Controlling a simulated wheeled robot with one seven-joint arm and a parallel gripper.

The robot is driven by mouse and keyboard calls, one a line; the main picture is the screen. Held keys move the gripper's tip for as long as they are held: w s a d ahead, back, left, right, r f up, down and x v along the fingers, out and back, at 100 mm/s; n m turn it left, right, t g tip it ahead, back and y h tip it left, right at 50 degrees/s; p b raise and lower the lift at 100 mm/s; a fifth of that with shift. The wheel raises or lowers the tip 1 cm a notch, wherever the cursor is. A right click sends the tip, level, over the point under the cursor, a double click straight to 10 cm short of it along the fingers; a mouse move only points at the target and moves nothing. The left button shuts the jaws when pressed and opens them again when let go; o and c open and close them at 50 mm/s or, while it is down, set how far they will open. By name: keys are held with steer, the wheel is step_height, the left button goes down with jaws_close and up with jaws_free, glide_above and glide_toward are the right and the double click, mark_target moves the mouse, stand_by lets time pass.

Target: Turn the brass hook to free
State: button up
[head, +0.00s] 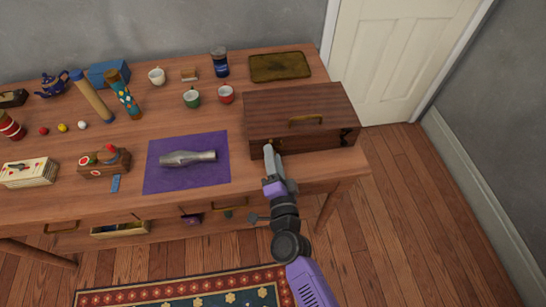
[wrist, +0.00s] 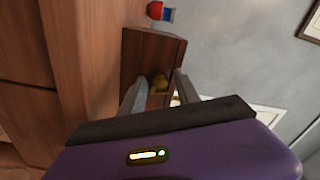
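A dark wooden box (head: 300,110) with a brass handle (head: 305,119) on its lid stands at the right end of the table. A small brass fitting, likely the hook, shows at its front left (head: 268,148), partly hidden by my gripper (head: 270,158). Another dark brass piece (head: 346,136) is at the box's front right. In the wrist view, my gripper's two fingers are apart, with a yellowish brass piece (wrist: 159,83) between them against the box (wrist: 150,50). I cannot tell whether the fingers touch it.
A purple mat (head: 160,182) with a metal object (head: 190,158) lies left of the box. Cups, a blue tin (head: 220,62) and a tray (head: 280,67) stand behind. A drawer (head: 120,229) with things in it shows below the tabletop. Floor right of the table is clear.

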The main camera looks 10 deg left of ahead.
steer(key=shift+s, duration=0.1)
steer(key=v, duration=0.7)
steer(key=shift+s+p, duration=0.3)
steer(key=shift+d, duration=0.1)
stand_by(0.4)
